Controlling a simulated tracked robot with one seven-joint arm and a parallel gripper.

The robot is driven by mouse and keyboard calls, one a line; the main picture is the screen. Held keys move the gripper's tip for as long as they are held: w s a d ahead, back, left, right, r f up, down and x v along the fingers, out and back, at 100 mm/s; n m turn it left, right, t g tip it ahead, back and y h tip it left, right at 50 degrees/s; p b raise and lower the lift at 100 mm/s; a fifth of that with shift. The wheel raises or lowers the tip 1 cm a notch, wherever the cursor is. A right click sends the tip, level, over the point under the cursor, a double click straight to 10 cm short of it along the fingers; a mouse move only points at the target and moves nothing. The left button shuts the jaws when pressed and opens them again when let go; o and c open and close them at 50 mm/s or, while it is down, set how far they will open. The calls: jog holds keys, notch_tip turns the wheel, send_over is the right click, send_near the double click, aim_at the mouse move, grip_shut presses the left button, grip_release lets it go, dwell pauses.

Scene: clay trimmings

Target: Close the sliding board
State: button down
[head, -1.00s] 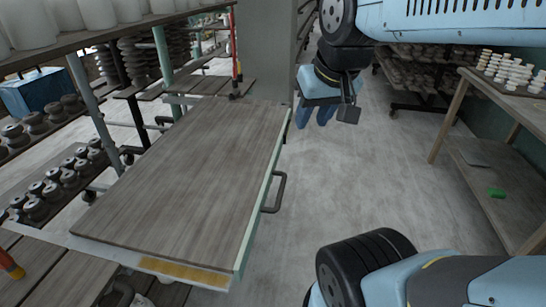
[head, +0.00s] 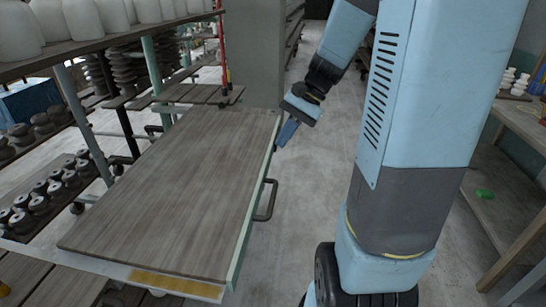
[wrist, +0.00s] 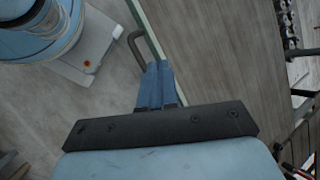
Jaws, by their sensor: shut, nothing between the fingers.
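The sliding board (head: 175,190) is a long grey-brown wooden panel with a pale green edge, pulled out from the rack over the floor. Its dark bar handle (head: 268,200) sticks out from the right edge. In the wrist view the board (wrist: 215,60) fills the right side, and the handle (wrist: 137,48) shows just beyond the fingertips. My gripper (head: 286,135) has blue fingers and is beside the far right end of the board, beyond the handle. In the wrist view my gripper (wrist: 155,70) is shut and empty, with its tips close to the green edge. Contact cannot be told.
A rack shelf with white pots (head: 90,15) stands at the upper left, with dark round pieces (head: 40,195) on lower shelves. The floor right of the board is open.

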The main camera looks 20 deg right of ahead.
jog(key=w+d+f+m+t+y, duration=0.2)
jog(key=w+d+f+m+y, duration=0.5)
jog(key=w+f, duration=0.25)
jog(key=m+t+y, duration=0.2)
jog(key=m+t, duration=0.6)
send_near(270, 158)
jog(key=x, duration=0.6)
jog(key=shift+w+a+f, duration=0.15)
jog(key=shift+w+a, duration=0.05)
jog(key=shift+w, duration=0.1)
jog(key=shift+a, duration=0.1)
jog(key=shift+w, duration=0.1)
